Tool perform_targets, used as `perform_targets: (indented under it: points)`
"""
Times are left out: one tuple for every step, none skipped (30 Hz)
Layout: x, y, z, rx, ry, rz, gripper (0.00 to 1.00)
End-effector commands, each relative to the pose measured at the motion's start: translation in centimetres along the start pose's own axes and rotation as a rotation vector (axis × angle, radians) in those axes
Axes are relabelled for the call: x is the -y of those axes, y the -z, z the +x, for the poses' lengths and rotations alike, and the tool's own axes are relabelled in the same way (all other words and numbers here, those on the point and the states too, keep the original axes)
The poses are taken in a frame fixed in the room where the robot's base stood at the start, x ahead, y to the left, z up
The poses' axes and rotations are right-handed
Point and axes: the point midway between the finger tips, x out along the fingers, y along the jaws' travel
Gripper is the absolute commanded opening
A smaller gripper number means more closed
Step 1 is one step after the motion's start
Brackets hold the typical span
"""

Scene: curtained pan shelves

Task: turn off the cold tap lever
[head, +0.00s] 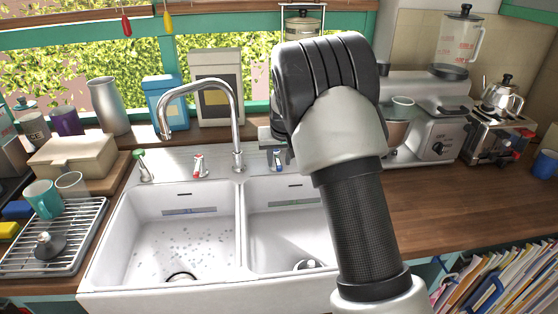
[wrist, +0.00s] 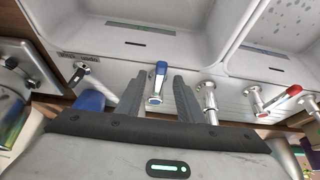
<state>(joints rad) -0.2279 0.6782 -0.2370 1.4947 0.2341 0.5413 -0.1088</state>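The cold tap lever (head: 278,158) is blue and stands on the sink's back ledge, right of the spout. In the wrist view the blue lever (wrist: 160,68) points up the picture from its chrome base. My gripper (wrist: 159,80) is open, with one dark finger on each side of the lever. Small gaps show between the lever and both fingers, and nothing is held. In the head view my arm hides most of the gripper. The curved chrome spout (head: 238,110) points over the left bowl. I cannot make out a water stream.
The red-tipped tap lever (head: 198,163) stands left of the spout; it also shows in the wrist view (wrist: 292,91). The white double sink (head: 110,245) lies in front. A green-topped fitting (head: 142,162) is at the left. A mixer (head: 430,125) stands right of my arm. The right worktop (head: 475,205) has free room.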

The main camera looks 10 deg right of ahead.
Motion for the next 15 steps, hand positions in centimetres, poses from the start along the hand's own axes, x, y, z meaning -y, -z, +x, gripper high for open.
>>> perform_targets:
  points:
    - [0.0, 0.1, -0.8, -0.001, 0.0, 0.0, 0.34]
    - [0.0, 0.1, -1.1, -0.001, 0.0, 0.0, 0.34]
    - [0.0, 0.1, -1.4, -0.001, 0.0, -0.001, 0.34]
    - [0.0, 0.1, -1.8, -0.001, 0.0, -0.001, 0.34]
    - [0.0, 0.1, -2.1, -0.001, 0.0, -0.001, 0.34]
    - [0.0, 0.1, -2.5, -0.001, 0.0, -0.001, 0.34]
    - [0.0, 0.1, -2.7, 0.0, 0.0, 0.0, 0.34]
    - [0.0, 0.1, -3.0, 0.0, 0.0, 0.0, 0.34]
    - [0.0, 0.1, -3.2, 0.0, 0.0, 0.0, 0.34]
    - [0.0, 0.1, -3.4, 0.0, 0.0, 0.0, 0.34]
    - [0.0, 0.1, -3.6, -0.001, 0.0, 0.0, 0.34]
    - [0.0, 0.0, -3.7, 0.0, 0.0, 0.0, 0.34]
    - [0.0, 0.0, -3.7, 0.0, 0.0, 0.001, 0.34]
    - [0.0, 0.0, -3.8, 0.0, 0.0, 0.001, 0.34]
    - [0.0, 0.0, -3.8, 0.0, 0.0, 0.001, 0.34]
